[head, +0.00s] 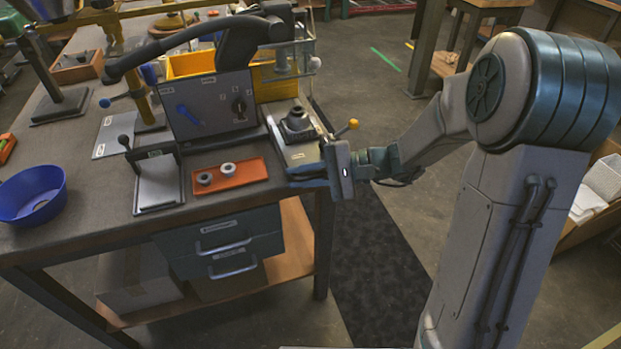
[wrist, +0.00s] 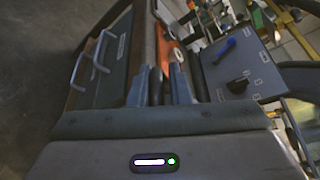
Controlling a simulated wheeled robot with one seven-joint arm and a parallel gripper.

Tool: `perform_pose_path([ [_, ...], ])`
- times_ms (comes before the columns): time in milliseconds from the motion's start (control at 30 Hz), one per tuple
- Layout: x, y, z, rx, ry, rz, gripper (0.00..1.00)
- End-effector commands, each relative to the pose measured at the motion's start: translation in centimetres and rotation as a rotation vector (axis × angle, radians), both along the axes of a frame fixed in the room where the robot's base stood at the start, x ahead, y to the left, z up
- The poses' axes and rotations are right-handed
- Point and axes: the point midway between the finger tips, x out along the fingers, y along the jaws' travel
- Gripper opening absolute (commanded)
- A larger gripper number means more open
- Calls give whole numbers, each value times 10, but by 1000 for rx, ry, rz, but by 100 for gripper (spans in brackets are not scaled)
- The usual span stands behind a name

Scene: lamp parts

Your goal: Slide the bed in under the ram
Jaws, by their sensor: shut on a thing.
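The bed appears to be the pale plate (head: 310,152) at the bench's right edge, with a dark stepped block (head: 297,123) standing on it. My gripper (head: 303,174) is at the bed's near end, by the front right corner of the bench, its fingers pointing left. It is shut, apparently on the near end of the bed; the exact contact is hidden. I cannot clearly make out the ram behind the bed.
A control box (head: 211,104) stands left of the bed. An orange tray (head: 230,184) with two rings lies in front of it. Drawers (head: 225,245) hang below the bench top. A blue bowl (head: 33,195) is far left.

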Motion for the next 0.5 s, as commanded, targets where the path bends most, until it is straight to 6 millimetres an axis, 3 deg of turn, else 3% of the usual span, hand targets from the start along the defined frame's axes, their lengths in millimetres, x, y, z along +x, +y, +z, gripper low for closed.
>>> perform_pose_path([
  [133,-1,-2,-6,-10,10,-5,0],
  [167,-1,-2,-6,-10,10,-5,25],
  [200,0,-2,-5,-10,9,-5,33],
  [500,0,-3,-2,-6,4,-7,33],
])
